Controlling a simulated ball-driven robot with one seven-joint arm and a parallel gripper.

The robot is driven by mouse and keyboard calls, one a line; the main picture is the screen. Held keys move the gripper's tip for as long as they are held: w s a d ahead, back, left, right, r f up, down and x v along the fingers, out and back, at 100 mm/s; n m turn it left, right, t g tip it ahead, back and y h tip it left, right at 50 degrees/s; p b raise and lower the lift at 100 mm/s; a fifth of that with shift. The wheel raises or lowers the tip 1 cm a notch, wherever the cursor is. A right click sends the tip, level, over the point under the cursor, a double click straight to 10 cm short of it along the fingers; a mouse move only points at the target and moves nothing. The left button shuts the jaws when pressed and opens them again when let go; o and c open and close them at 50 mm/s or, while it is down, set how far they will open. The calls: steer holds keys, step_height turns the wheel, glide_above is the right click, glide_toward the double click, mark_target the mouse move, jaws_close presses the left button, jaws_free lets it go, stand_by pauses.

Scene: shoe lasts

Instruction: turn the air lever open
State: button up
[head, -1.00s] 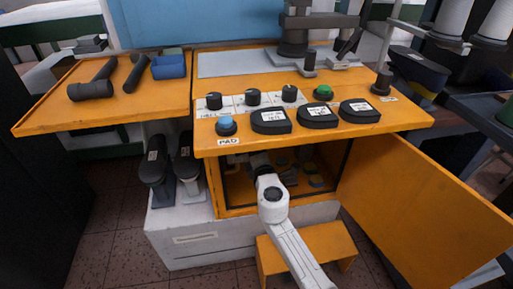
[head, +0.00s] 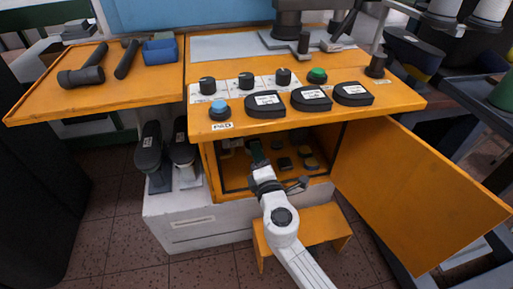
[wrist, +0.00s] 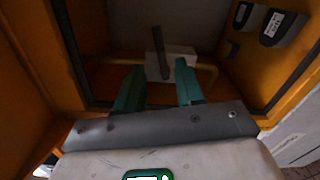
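A dark upright bar (wrist: 160,52), which looks like the air lever, stands in front of a pale block (wrist: 178,62) inside the cabinet in the wrist view. A yellow pipe (wrist: 208,76) runs beside the block. My gripper (wrist: 160,82) has its two green fingers apart, with nothing between them. The bar appears beyond the fingertips, roughly centred between them, with no visible contact. In the head view my gripper (head: 256,148) reaches into the open orange cabinet (head: 212,170). I cannot pick out the lever in that view.
The cabinet door (head: 415,190) stands open at the right. The console top (head: 215,66), with knobs and black labelled units, overhangs the opening. An orange step (head: 318,228) stands below. Several dark objects (head: 285,163) show inside the cabinet.

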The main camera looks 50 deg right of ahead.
steer(key=shift+o, duration=0.4)
steer(key=shift+s, duration=0.15)
steer(key=shift+b+v, duration=0.8)
steer(key=shift+v, duration=0.25)
steer(key=x, duration=1)
steer(key=shift+w+d, duration=0.15)
steer(key=shift+w, duration=0.05)
steer(key=shift+c, duration=0.3)
jaws_close()
